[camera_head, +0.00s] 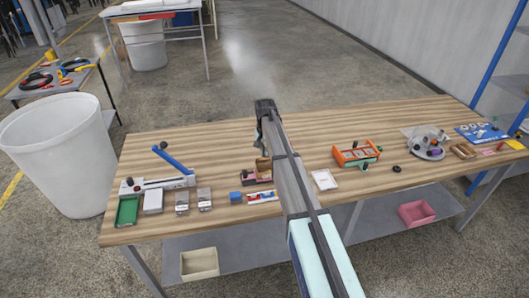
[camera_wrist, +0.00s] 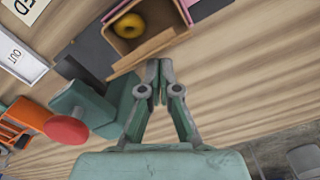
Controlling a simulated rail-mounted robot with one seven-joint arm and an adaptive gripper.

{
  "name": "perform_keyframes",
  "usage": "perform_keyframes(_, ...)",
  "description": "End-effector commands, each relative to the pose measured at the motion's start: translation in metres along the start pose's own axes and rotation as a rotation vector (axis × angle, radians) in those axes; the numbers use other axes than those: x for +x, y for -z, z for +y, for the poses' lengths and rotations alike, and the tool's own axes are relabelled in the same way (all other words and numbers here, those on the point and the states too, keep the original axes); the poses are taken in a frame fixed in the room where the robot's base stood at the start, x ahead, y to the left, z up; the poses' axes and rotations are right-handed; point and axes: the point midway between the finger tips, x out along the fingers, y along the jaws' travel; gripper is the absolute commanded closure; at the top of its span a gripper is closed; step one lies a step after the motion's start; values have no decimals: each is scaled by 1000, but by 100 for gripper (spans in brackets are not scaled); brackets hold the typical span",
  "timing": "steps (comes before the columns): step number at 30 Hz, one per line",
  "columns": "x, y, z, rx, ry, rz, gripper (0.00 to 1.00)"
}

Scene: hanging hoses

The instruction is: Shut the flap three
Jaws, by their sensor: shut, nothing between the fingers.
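The orange rack (camera_head: 356,153) stands right of my arm, near a white tray (camera_head: 324,180). A blue-handled device (camera_head: 172,158) and small boxes are at left. A blue cylinder (camera_head: 235,198) lies near the front edge. The table's back strip is clear.

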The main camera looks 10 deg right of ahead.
Motion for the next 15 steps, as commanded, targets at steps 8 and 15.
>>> perform_keyframes(8, 0, -10, 6, 0, 0, 0, 100)
perform_keyframes(15, 0, -17, 10, 0, 0, 0, 100)
